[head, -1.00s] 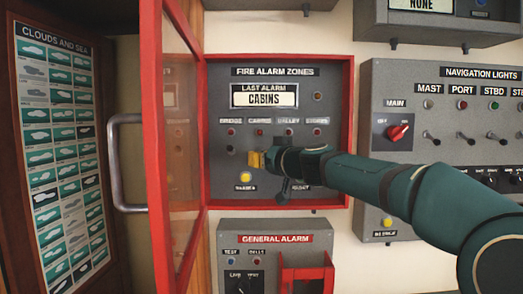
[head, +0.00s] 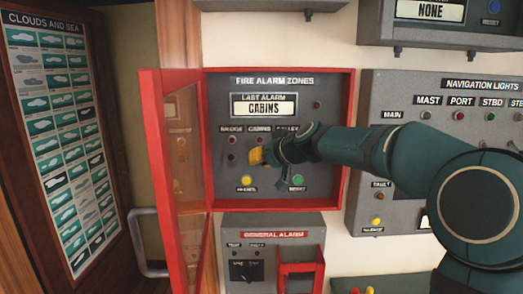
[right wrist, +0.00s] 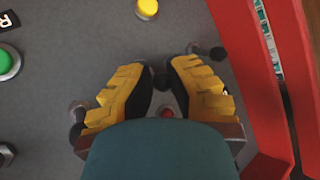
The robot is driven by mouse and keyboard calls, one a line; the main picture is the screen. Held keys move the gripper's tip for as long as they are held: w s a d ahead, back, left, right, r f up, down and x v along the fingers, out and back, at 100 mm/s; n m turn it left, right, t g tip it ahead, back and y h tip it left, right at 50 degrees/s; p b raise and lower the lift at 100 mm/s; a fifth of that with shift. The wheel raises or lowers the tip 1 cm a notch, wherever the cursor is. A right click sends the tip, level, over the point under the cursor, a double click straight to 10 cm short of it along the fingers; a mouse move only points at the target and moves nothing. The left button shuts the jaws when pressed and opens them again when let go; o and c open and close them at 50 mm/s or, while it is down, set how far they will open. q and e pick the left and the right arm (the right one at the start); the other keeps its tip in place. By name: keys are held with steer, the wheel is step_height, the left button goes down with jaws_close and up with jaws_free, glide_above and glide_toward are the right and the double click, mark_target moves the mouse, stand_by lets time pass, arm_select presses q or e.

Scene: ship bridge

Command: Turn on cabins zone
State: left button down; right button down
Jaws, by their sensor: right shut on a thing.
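The fire alarm zones panel (head: 221,110) sits in a red-framed box with its glass door (head: 184,185) swung open to the left. A display (head: 264,105) reads CABINS. The label CABINS (head: 259,129) is above my right gripper (head: 257,157), whose yellow fingers are at the cabins zone column. In the right wrist view the fingers (right wrist: 165,90) stand either side of the cabins toggle switch (right wrist: 160,80), shut on it; a red lamp (right wrist: 167,112) shows between them. The switch is hidden in the head view, so its position is unclear. My left gripper is not in view.
A yellow button (head: 246,180) and green button (head: 297,180) sit low on the panel. The bridge switch (head: 231,156) is just left of my gripper. A general alarm box (head: 272,251) is below, and the navigation lights panel (head: 385,90) is right.

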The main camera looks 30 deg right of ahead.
steer(key=shift+w+a+r+g, duration=0.1)
steer(key=shift+a+r+g, duration=0.1)
steer(key=shift+g, duration=0.4)
steer(key=c, duration=1.2)
jaws_free()
steer(key=shift+o, duration=1.4)
steer(key=shift+w+a, duration=0.1)
